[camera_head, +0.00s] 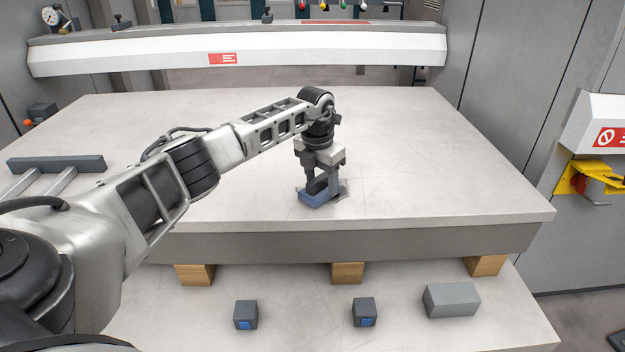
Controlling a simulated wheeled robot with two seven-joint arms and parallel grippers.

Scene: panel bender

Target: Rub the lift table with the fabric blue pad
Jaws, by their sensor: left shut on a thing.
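The lift table (430,190) is a wide pale slab with fine scratches on its top, and it fills the middle of the view. The blue pad (315,199) is a small block at the table's middle, towards its front edge. My left gripper (320,188) points down and is shut on the pad. The pad appears to rest on the table top, with a faint darker patch around it. The gripper's fingers hide part of the pad. My right gripper is not in view.
A white beam (320,47) with a red label crosses the back. A dark grey bar (55,163) lies at the left. Below the table's front edge, a lower surface holds two small grey blocks (246,314) and a larger grey block (451,300). Wooden blocks (347,273) sit under the slab.

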